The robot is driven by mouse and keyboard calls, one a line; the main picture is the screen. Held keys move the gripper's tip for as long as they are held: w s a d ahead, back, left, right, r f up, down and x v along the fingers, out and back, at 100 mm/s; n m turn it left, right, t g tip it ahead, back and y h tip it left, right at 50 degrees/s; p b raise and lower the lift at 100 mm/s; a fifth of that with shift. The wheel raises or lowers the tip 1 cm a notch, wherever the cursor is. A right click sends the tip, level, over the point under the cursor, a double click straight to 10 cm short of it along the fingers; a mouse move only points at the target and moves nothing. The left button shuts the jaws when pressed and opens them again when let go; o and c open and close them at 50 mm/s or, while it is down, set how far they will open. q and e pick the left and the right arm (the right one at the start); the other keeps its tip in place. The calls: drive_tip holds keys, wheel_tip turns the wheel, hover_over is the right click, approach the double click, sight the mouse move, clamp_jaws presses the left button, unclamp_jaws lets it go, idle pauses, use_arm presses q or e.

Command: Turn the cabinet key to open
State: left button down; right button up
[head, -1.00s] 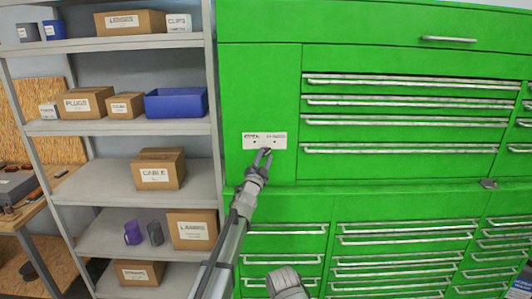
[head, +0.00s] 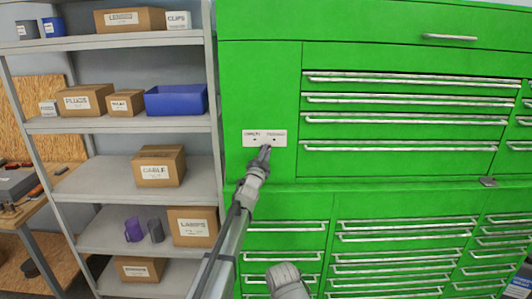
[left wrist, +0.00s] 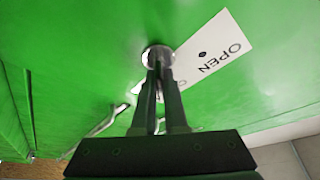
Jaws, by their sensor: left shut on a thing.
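The green cabinet (head: 258,75) fills the centre and right of the head view. A white label plate (head: 253,134) is on its left panel. In the left wrist view the plate (left wrist: 235,60) reads "OPEN" beside a small dark dot. A round silver lock (left wrist: 149,53) sits at the plate's near end.
Drawers with silver handles (head: 405,145) fill the cabinet to the right and below. A grey shelf unit (head: 90,125) with boxes and a blue bin (head: 176,101) stands close on the left. A workbench (head: 22,212) is at the far left.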

use_arm(q)
drive_tip(key=shift+n, duration=0.4)
drive_tip(key=shift+n+t+y+b, duration=0.3)
drive_tip(key=shift+n+b, duration=0.15)
drive_tip(key=shift+n, duration=0.35)
drive_tip(key=n+t+y, duration=0.1)
drive_tip(key=n, duration=0.2)
drive_tip(key=shift+n+y+b, duration=0.3)
drive_tip(key=shift+y+b, duration=0.1)
drive_tip(key=n+y, duration=0.1)
drive_tip(key=n, duration=0.2)
drive_tip(key=n+y, duration=0.2)
drive_tip(key=n, duration=0.1)
drive_tip(key=shift+a+r+n, duration=0.15)
drive_tip(key=shift+a+n, duration=0.05)
drive_tip(key=shift+n, duration=0.2)
drive_tip(key=n+y, duration=0.2)
drive_tip(key=n, duration=0.1)
drive_tip(key=n+y, duration=0.1)
drive_tip(key=n, duration=0.2)
drive_tip(key=shift+a+n+y, duration=0.2)
drive_tip(key=shift+n+y, duration=0.1)
drive_tip(key=shift+y, duration=0.1)
drive_tip(key=shift+a+n+g+y+p, duration=0.1)
drive_tip(key=shift+n+g+y+p, duration=0.45)
drive_tip(key=shift+n, duration=0.95)
drive_tip(key=shift+a+n+g+y+p, duration=0.1)
drive_tip(key=shift+n+g+y+p, duration=0.4)
drive_tip(key=shift+n, duration=1)
drive_tip(key=shift+y, duration=0.35)
